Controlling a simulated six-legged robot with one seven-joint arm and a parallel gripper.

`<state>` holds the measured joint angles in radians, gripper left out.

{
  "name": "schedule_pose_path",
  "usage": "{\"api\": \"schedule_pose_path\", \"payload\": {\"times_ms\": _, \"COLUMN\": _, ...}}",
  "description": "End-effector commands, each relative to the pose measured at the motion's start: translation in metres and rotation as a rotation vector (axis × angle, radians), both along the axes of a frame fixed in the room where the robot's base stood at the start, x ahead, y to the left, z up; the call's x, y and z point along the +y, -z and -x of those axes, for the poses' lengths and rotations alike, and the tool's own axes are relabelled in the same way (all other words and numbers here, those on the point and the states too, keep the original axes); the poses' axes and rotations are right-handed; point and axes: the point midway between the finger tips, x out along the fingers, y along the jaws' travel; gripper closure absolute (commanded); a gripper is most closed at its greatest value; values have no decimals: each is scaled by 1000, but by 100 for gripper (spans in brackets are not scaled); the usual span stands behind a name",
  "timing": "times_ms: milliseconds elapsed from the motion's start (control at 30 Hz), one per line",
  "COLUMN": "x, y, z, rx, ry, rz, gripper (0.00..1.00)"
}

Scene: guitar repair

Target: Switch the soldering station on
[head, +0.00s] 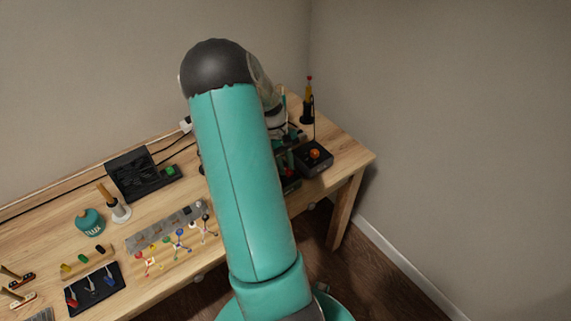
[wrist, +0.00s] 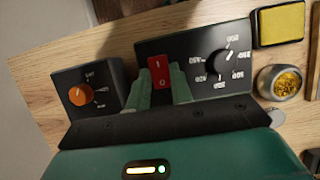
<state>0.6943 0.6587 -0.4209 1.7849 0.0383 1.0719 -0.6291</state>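The soldering station (wrist: 194,60) is a black box in the wrist view, with a round black dial (wrist: 218,64) and white markings on its face. Its red rocker switch (wrist: 159,72), marked I and O, is at the left of that face. My gripper (wrist: 164,84) has its two teal fingers apart, one on each side of the switch as seen from the wrist. The red switch shows in the gap between them; I cannot tell whether they touch it. In the head view my arm hides most of the station and the gripper.
A small black box with an orange knob (wrist: 80,95) stands left of the station; it also shows in the head view (head: 315,157). A yellow sponge (wrist: 279,24) and a brass-wool cup (wrist: 281,82) are on the right. A wall is behind the bench.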

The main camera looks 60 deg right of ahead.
Motion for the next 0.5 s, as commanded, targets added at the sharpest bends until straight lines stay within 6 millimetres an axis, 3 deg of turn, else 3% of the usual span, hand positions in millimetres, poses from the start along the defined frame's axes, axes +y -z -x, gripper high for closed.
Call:
{"api": "schedule_pose_path", "payload": {"times_ms": 167, "x": 0, "y": -1, "z": 1, "rx": -14, "ry": 1, "rz": 8, "gripper": 100}}
{"api": "schedule_pose_path", "payload": {"times_ms": 500, "x": 3, "y": -2, "z": 8, "rx": -220, "ry": 4, "rz": 110, "gripper": 100}}
